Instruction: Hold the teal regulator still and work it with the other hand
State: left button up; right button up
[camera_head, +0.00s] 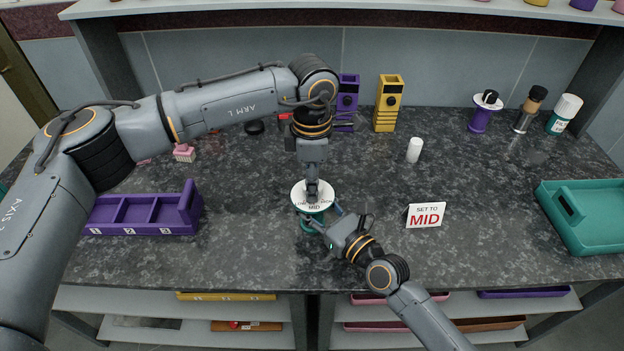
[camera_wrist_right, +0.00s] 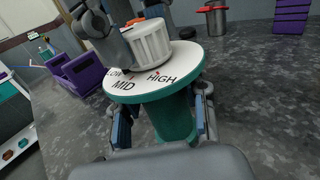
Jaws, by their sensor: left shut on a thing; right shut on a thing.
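The teal regulator (camera_head: 313,222) stands upright on the dark counter, with a white dial plate (camera_head: 300,190) on top. In the right wrist view its teal body (camera_wrist_right: 165,122) sits between the two fingers of my right gripper (camera_wrist_right: 162,120), which is shut on it from the front right. My left gripper (camera_head: 312,186) comes down from above and is shut on the white ribbed knob (camera_wrist_right: 150,45). The dial reads LOW, MID and HIGH. A small red mark shows at the knob's foot beside HIGH.
A purple compartment tray (camera_head: 190,207) lies left and a teal tray (camera_head: 590,240) right. A white cylinder (camera_head: 414,150), a yellow holder (camera_head: 388,105), a purple spool (camera_head: 481,118) and bottles stand behind. The counter between the sign and teal tray is clear.

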pick_arm(q)
jog(key=m, duration=0.5)
jog(key=shift+w+a, duration=0.15)
jog(key=shift+m, duration=0.3)
dwell(0.3)
jog(key=o, duration=1.1)
jog(key=shift+o, duration=0.4)
notch_tip(320, 180, up, 12)
pick_arm(e)
grip_shut()
